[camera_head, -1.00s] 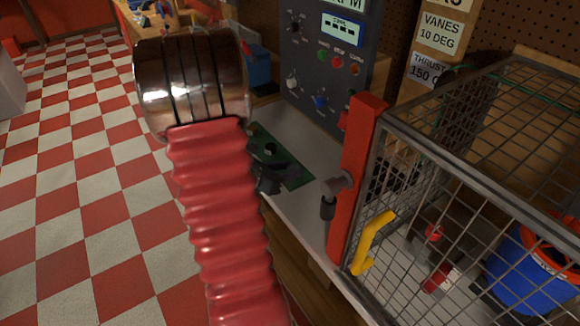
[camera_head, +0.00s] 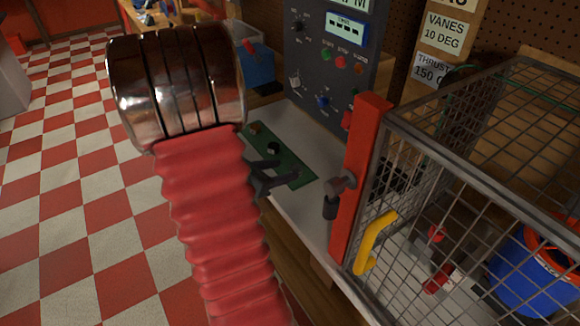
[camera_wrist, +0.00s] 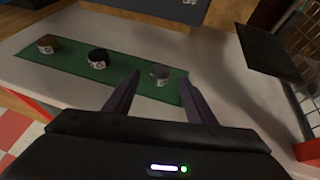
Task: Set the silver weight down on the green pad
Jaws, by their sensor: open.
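The green pad (camera_head: 300,180) is a long strip lying on the light bench top. It also shows in the wrist view (camera_wrist: 130,80). The silver weight (camera_wrist: 159,74) stands on the pad near its right end in the wrist view. My gripper (camera_wrist: 159,78) is open, its two dark fingers apart, with the silver weight seen in the gap between their tips. Whether they touch it I cannot tell. In the head view my gripper (camera_head: 280,172) is over the pad's near part, and the silver weight is not distinguishable there.
A black weight (camera_wrist: 98,57) and a brass weight (camera_wrist: 47,43) stand on the pad left of the silver one. A dark flat plate (camera_wrist: 267,50) lies to the right. A control panel (camera_head: 325,70) stands behind. A wire cage (camera_head: 470,170) with a red post (camera_head: 358,180) stands right.

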